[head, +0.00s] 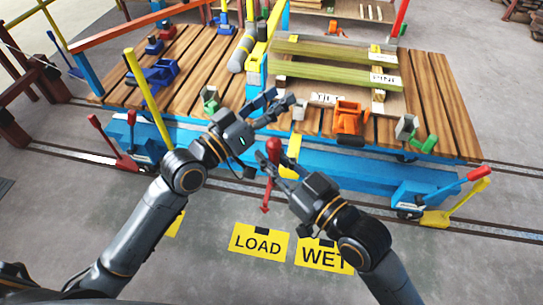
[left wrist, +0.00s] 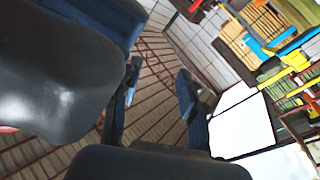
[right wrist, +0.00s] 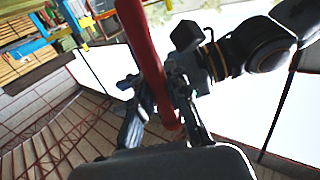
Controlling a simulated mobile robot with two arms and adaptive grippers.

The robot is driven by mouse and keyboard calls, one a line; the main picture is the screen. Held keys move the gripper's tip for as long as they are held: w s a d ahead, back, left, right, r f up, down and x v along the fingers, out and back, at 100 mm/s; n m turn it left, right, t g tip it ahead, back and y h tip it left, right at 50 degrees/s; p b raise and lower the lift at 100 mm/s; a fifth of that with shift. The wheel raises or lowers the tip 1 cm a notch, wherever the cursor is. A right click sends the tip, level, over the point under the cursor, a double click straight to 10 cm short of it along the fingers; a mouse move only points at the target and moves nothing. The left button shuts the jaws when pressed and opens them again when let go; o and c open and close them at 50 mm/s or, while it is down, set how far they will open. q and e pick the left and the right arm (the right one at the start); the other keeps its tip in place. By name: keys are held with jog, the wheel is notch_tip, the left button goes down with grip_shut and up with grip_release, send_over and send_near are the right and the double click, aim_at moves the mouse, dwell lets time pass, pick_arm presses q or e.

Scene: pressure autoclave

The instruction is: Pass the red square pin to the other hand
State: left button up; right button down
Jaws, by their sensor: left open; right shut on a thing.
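The red square pin (head: 273,148) hangs roughly upright in the head view, its thicker end up and its narrow tip pointing down. My right gripper (head: 269,166) is shut on it around its upper part. In the right wrist view the pin (right wrist: 144,48) crosses between the fingers (right wrist: 163,108) as a long red bar. My left gripper (head: 283,104) is open and empty, above the pin in the picture and apart from it. In the left wrist view its fingers (left wrist: 156,98) are spread with nothing between them. The pin does not clearly show there.
Behind the grippers stands a blue-framed cart (head: 340,173) with a plank deck, on rails. It carries an orange clamp (head: 349,117), green clamps and stacked timber (head: 335,75). Yellow LOAD (head: 259,243) and WET (head: 322,257) signs lie on the floor. A yellow post (head: 148,95) rises at left.

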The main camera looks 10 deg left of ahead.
pick_arm(q)
jog(key=w+a+f+n+y, duration=0.1)
jog(key=w+a+f+y, duration=0.25)
jog(key=a+f, duration=0.4)
jog(key=w+a+f+n+y, duration=0.1)
jog(key=w+a+f+y, duration=0.25)
jog(key=f, duration=0.65)
jog(key=s+a+f+n+g+y, duration=0.15)
jog(key=s+f, duration=0.25)
jog(key=f, duration=0.9)
jog(key=s+a+f+m+g+y, duration=0.1)
jog(key=s+a+f+g, duration=0.25)
jog(key=f, duration=0.85)
jog(key=s+f+g+y, duration=0.2)
jog(key=s+f+g, duration=0.3)
jog(key=s+f, duration=1.5)
jog(key=s+f+g, duration=0.2)
jog(key=s+f, duration=0.1)
jog(key=s, duration=0.9)
jog(key=s+f+m+g, duration=0.1)
jog(key=s+f+g, duration=0.1)
jog(key=s, duration=0.9)
jog(key=shift+s+d+f+g, duration=0.15)
jog(key=shift+s+f+g, duration=0.2)
jog(key=shift+f, duration=0.45)
